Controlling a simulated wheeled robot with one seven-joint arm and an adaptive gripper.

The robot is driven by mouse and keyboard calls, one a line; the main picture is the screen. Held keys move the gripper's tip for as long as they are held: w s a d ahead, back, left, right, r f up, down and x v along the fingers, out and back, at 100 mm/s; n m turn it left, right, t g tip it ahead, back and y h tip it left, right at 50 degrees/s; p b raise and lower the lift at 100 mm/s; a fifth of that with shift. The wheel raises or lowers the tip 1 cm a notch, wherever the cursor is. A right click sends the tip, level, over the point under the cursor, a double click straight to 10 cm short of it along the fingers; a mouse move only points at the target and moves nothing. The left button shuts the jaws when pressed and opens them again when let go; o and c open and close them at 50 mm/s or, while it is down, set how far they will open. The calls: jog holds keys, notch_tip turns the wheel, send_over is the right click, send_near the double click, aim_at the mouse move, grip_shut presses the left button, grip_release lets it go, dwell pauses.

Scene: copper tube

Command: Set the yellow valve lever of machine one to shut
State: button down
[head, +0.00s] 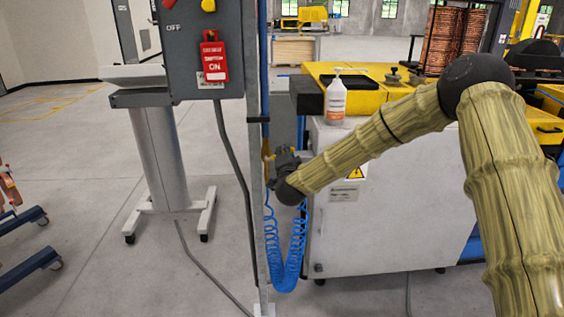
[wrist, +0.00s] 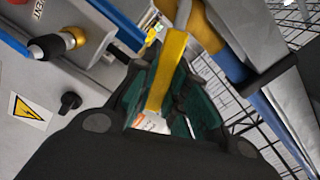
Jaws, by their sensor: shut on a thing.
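The yellow valve lever (head: 266,149) sits on the blue pipe (head: 262,60) that runs along the grey post. In the head view it is small and partly hidden by my gripper (head: 279,158), which reaches it from the right. In the wrist view the lever (wrist: 171,65) is a flat yellow bar running between the dark green fingers of my gripper (wrist: 168,92). The fingers are shut on it. Its upper end meets the yellow valve body by the blue pipe. I cannot tell the exact angle of the lever to the pipe.
A grey control box (head: 200,50) with a red tag hangs left of the post. A coiled blue hose (head: 284,255) hangs below the lever. The white machine cabinet (head: 380,225) stands close on the right, with a white bottle (head: 336,101) on top.

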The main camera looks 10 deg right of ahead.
jog(key=shift+d+f+m+b, duration=0.2)
jog(key=shift+f+m+b, duration=0.65)
jog(key=shift+m+b, duration=0.6)
jog(key=shift+d+f+m+b, duration=0.15)
jog(key=shift+f+m+b, duration=0.8)
jog(key=shift+b, duration=0.9)
jog(key=shift+r, duration=0.1)
jog(key=c, duration=1.4)
grip_release()
jog(key=shift+s+r, duration=0.1)
jog(key=s, duration=0.4)
jog(key=s+a, duration=0.1)
jog(key=s, duration=0.6)
jog(key=shift+s+a, duration=0.2)
jog(key=shift+s, duration=0.2)
